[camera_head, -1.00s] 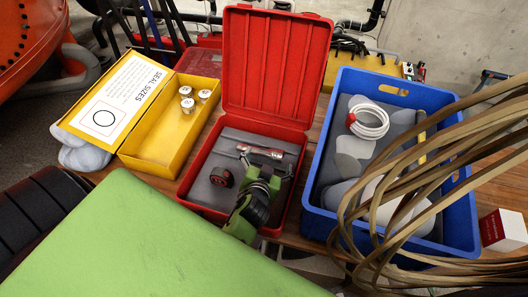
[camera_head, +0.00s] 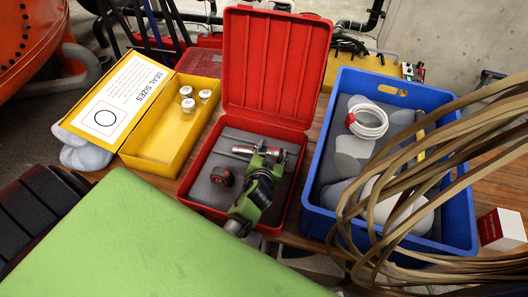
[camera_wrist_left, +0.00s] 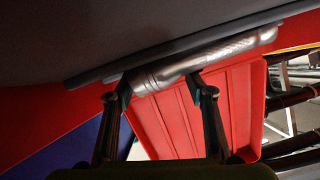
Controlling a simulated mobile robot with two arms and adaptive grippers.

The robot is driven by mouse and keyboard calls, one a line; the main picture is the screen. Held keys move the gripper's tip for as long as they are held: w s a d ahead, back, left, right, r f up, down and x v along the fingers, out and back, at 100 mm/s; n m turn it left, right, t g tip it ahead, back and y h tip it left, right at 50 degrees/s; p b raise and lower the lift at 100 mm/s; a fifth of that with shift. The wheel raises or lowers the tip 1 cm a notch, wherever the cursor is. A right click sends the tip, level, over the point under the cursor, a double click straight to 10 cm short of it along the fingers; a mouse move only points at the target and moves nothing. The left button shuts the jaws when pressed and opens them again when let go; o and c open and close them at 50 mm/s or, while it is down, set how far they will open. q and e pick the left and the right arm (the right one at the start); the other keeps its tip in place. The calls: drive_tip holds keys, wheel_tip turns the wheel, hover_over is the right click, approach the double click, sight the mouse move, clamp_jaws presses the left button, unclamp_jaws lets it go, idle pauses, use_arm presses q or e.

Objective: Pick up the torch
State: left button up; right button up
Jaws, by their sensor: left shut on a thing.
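The torch (camera_head: 242,150) is a slim silver cylinder lying crosswise in the open red case, over its grey foam. My left gripper (camera_head: 266,157), green and dark, reaches into the case from the front and is shut on the torch; its fingers hide part of the body. In the left wrist view the silver torch (camera_wrist_left: 205,58) lies across the tips of both fingers (camera_wrist_left: 160,82), close to the grey foam. I cannot tell whether it is clear of the foam. My right gripper is not in view.
The red case (camera_head: 268,70) has its lid up. A yellow seal box (camera_head: 160,130) stands to the left, a blue crate (camera_head: 320,215) to the right. Looped tan strips (camera_head: 400,190) overhang the crate. A green surface (camera_head: 150,235) fills the front.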

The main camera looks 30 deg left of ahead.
use_arm(q)
drive_tip(key=shift+s+f, duration=0.3)
drive_tip(key=shift+f, duration=0.2)
drive_tip(key=c, duration=0.5)
drive_tip(key=shift+r, duration=0.45)
wheel_tip(320, 180, up, 2)
drive_tip(key=shift+w+a+r, duration=0.1)
drive_tip(key=shift+w+a, duration=0.05)
drive_tip(key=a+r, duration=0.2)
drive_tip(key=r, duration=0.1)
drive_tip(key=s+a+r, duration=0.1)
drive_tip(key=r, duration=0.1)
drive_tip(key=shift+s+a+r, duration=0.1)
drive_tip(key=shift+a+r, duration=0.05)
drive_tip(key=shift+a, duration=0.25)
drive_tip(key=s+a+r, duration=0.1)
drive_tip(key=a, duration=0.2)
drive_tip(key=s+a+r+b, duration=0.1)
drive_tip(key=a+r, duration=0.1)
drive_tip(key=a, duration=0.1)
drive_tip(key=s+a+r, duration=0.1)
drive_tip(key=a+r, duration=0.1)
drive_tip(key=a, duration=0.1)
drive_tip(key=shift+a+r, duration=0.1)
drive_tip(key=shift+a, duration=0.05)
